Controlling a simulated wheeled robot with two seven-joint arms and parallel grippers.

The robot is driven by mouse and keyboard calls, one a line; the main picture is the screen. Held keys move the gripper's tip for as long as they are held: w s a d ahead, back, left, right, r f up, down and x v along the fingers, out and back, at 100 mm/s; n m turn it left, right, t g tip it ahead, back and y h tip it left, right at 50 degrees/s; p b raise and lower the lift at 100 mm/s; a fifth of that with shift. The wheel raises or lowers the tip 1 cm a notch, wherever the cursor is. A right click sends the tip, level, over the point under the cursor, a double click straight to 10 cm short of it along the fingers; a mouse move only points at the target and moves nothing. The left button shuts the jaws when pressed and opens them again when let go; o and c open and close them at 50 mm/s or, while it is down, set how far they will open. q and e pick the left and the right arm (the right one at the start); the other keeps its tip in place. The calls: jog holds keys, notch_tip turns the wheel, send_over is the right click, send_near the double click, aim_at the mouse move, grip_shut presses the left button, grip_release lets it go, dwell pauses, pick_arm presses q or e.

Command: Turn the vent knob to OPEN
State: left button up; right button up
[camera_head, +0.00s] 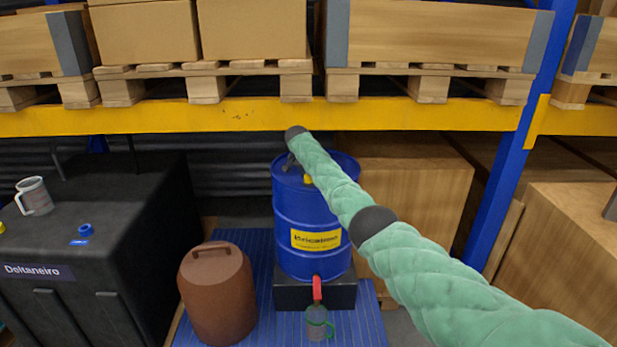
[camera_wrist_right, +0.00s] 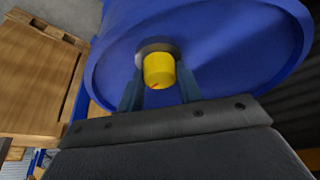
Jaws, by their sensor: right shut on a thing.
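The yellow vent knob (camera_head: 308,179) is on top of the blue drum (camera_head: 290,222), which stands upright on a dark block. My right arm reaches over the drum from the right, and its gripper (camera_head: 294,163) is at the drum top, partly hidden by the arm. In the right wrist view the fingers (camera_wrist_right: 159,90) are on either side of the yellow knob (camera_wrist_right: 159,70), shut on it. A round grey collar (camera_wrist_right: 148,47) shows around the knob's base. I cannot read an OPEN mark or the knob's setting. My left gripper is out of view.
A yellow rack beam (camera_head: 240,117) runs just above and behind the drum. A red spout (camera_head: 317,289) at the drum's base hangs over a greenish mug (camera_head: 318,325).

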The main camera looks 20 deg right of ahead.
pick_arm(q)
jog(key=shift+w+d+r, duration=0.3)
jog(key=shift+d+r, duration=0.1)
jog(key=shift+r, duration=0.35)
pick_arm(e)
jog(key=shift+m, duration=0.6)
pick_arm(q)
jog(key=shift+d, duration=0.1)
pick_arm(e)
jog(key=o, duration=1)
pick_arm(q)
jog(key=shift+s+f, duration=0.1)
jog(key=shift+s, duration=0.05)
pick_arm(e)
jog(key=shift+a+r, duration=0.1)
jog(key=shift+r, duration=0.05)
jog(key=shift+a+r+b, duration=0.1)
jog(key=shift+r+b, duration=0.1)
jog(key=shift+b, duration=0.2)
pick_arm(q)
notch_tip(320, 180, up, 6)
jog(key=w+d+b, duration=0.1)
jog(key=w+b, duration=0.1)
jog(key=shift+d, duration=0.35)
pick_arm(e)
jog(key=shift+v, duration=3.5)
